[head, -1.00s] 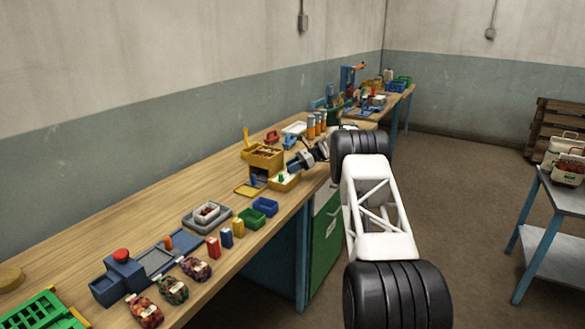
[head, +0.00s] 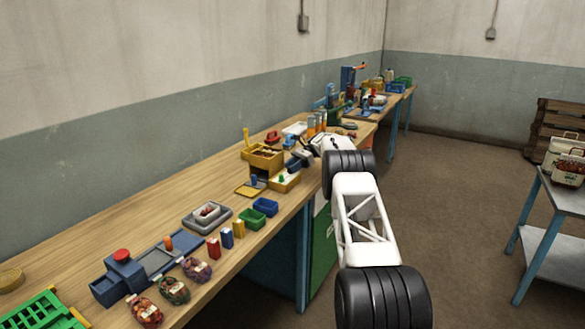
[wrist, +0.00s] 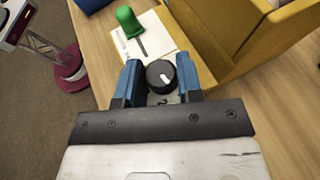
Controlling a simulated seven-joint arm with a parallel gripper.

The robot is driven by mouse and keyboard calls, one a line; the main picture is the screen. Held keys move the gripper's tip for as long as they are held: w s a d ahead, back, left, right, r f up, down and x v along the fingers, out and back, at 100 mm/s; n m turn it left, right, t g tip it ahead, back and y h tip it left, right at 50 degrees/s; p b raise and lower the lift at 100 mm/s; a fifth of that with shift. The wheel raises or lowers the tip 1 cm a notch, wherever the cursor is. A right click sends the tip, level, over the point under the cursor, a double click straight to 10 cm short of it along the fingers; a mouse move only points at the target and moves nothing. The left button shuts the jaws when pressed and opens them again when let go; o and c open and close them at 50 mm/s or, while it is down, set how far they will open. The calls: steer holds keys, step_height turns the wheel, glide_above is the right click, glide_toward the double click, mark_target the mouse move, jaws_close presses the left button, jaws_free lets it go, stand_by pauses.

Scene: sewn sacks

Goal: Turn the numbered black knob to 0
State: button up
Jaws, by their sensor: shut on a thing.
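The black knob (wrist: 153,73) is round with a short white mark on its top, in the wrist view. It sits between the two blue fingers of my gripper (wrist: 160,80), which is shut on its sides. In the head view my gripper (head: 301,157) is at the bench's front edge, beyond the yellow box; the knob cannot be made out there.
A green-handled thing (wrist: 127,20) stands on a white card beyond the knob in the wrist view. A yellow box (wrist: 235,35) rises close at the right. Blue and green bins (head: 262,207) stand nearer on the wooden bench (head: 170,200).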

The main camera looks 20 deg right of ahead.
steer(key=o, duration=0.9)
steer(key=shift+r, duration=0.1)
steer(key=shift+r, duration=1.45)
steer(key=shift+s+r, duration=0.1)
steer(key=shift+r, duration=0.15)
steer(key=shift+s+a+r, duration=0.25)
steer(key=shift+s+a, duration=0.1)
steer(key=shift+s, duration=2.25)
steer(key=shift+s+a+r, duration=0.2)
steer(key=shift+s+a, duration=0.1)
steer(key=shift+s, duration=2.35)
steer(key=shift+s+a+r, duration=0.25)
steer(key=shift+s+a, duration=0.1)
steer(key=shift+s, duration=2.25)
